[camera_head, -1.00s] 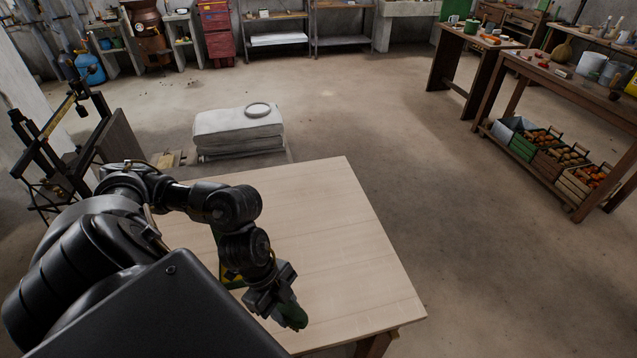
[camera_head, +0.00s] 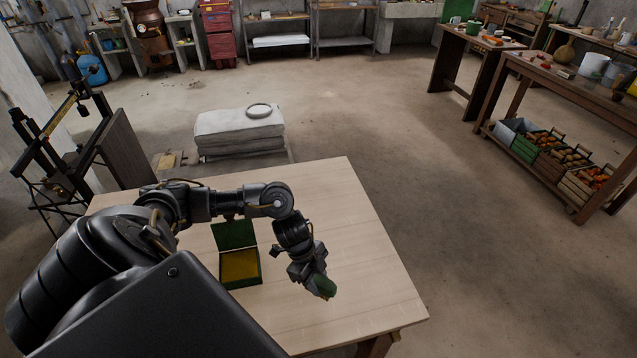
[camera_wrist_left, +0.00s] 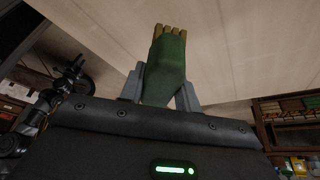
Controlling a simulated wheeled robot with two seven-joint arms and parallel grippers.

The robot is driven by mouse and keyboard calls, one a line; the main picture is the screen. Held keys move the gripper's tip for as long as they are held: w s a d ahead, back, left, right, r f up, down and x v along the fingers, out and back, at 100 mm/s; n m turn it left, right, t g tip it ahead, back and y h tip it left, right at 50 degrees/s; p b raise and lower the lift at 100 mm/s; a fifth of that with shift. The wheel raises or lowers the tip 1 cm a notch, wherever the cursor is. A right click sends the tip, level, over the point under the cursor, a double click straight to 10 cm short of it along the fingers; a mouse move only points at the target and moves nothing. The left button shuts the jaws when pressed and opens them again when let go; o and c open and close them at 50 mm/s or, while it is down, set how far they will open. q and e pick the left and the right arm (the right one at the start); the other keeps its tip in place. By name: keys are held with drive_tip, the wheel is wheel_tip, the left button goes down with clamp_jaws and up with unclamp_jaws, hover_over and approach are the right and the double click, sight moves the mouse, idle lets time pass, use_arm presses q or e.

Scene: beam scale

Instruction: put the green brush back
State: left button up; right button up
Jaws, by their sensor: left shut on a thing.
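My left gripper (camera_head: 318,281) is shut on the green brush (camera_head: 325,287) and holds it over the right part of the wooden table. In the left wrist view the green brush (camera_wrist_left: 165,68) sits between the two grey fingers, its tan bristled end pointing away from the gripper. A green box (camera_head: 240,283) with a yellow inside stands open on the table, left of my gripper, its lid raised at the back. The gap between brush and table top is hard to judge. My right gripper is not in view.
The wooden table top (camera_head: 350,220) is bare behind and right of my arm. A dark beam scale (camera_head: 75,150) stands left of the table. White stacked sacks (camera_head: 238,132) with a ring on top lie behind it. Benches stand at the right.

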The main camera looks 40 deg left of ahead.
sight(319, 287)
use_arm(q)
drive_tip(key=shift+w+f, duration=0.25)
drive_tip(key=shift+f, duration=0.1)
wheel_tip(319, 287, down, 2)
drive_tip(key=shift+f+p, duration=0.1)
drive_tip(key=shift+p, duration=0.4)
drive_tip(key=shift+f, duration=0.3)
drive_tip(key=shift+f, duration=0.15)
drive_tip(key=o, duration=1.1)
